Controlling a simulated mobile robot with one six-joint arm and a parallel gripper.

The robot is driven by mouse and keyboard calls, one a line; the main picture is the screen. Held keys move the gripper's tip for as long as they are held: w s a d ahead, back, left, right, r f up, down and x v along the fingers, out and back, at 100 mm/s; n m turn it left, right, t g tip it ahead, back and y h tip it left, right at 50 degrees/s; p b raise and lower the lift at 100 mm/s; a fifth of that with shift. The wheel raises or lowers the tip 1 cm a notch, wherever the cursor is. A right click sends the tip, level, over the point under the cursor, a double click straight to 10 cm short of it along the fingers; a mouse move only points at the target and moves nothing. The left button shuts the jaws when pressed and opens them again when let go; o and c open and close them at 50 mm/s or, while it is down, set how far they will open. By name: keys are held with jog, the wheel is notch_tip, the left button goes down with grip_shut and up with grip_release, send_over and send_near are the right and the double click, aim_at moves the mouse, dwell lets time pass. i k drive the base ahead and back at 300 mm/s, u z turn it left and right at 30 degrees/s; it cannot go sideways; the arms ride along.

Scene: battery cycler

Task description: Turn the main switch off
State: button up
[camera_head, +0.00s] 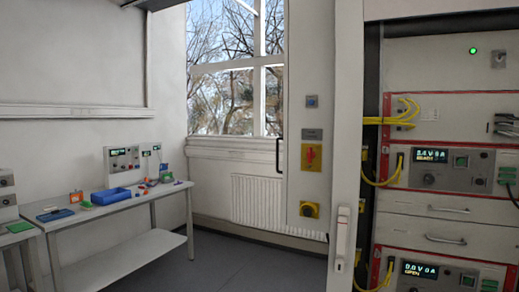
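A yellow plate with a red handle-like part (311,157) is on the tall pale panel right of the window; it looks like the main switch. The red part looks roughly upright, but its exact setting is too small to read. Below it on the same panel is a yellow square with a dark knob (309,210). A small grey box with a blue spot (312,101) is above. My gripper is not in view.
The cycler rack (445,150) stands at right with yellow cables, lit displays and a green lamp (472,50). A pale door edge with a handle (342,240) stands in front. A bench (115,208) with a blue bin (110,196) is at left. Floor between is clear.

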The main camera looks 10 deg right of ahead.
aim_at(310, 154)
jog(key=z, duration=0.55)
jog(key=i, duration=1.1)
jog(key=z, duration=1.05)
jog(key=k, duration=0.65)
jog(key=z, duration=0.15)
jog(key=i, duration=0.7)
jog(key=u, duration=0.1)
